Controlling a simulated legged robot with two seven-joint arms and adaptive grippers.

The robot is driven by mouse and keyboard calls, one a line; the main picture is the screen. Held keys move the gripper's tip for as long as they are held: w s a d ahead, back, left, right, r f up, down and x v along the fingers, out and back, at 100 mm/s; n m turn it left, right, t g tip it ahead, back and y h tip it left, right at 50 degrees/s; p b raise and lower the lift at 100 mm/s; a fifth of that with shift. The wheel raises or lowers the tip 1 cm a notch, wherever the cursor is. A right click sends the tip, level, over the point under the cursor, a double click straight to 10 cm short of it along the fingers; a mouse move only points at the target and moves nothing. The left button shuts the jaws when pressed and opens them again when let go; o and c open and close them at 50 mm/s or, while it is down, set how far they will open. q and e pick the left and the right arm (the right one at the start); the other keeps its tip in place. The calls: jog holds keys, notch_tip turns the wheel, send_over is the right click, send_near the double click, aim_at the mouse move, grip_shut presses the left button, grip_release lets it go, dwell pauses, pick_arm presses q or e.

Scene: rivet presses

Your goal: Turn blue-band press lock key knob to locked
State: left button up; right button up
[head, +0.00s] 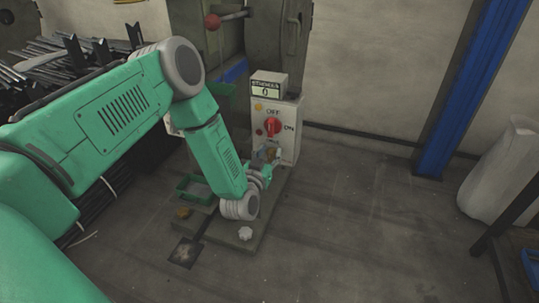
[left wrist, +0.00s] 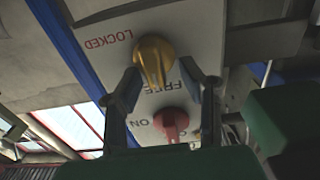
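The gold lock key knob (left wrist: 154,58) sits on the white control panel in the left wrist view, which shows the panel upside down. A red "LOCKED" label (left wrist: 109,38) and a "FREE" label (left wrist: 166,88) lie near it. The knob's long end points roughly toward "FREE". My left gripper (left wrist: 158,72) is open, with one fingertip on each side of the knob; I cannot tell if either touches. In the head view my left gripper (head: 268,156) is at the lower front of the control box (head: 290,135), largely covering the knob. My right gripper is out of view.
A red OFF/ON switch (head: 271,127) is just above the gripper on the box, below a small display (head: 266,91). A red-ball lever (head: 212,22) is higher on the press. A green tray (head: 193,188) stands left of my forearm.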

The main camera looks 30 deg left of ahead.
pick_arm(q)
jog(key=shift+d+r, duration=0.1)
jog(key=shift+d, duration=0.05)
grip_shut()
jog(key=m+p, duration=0.2)
jog(key=m, duration=0.1)
jog(key=shift+d+m, duration=0.3)
jog(key=m, duration=0.1)
jog(key=m+p, duration=0.1)
jog(key=m, duration=0.2)
jog(key=shift+d+f+m, duration=0.3)
jog(key=shift+d, duration=0.05)
jog(key=m, duration=0.3)
jog(key=f+m, duration=0.1)
jog(key=m, duration=0.2)
jog(key=m+b, duration=0.1)
jog(key=m, duration=0.2)
jog(key=shift+d+f+m, duration=0.3)
jog(key=shift+f+m, duration=0.1)
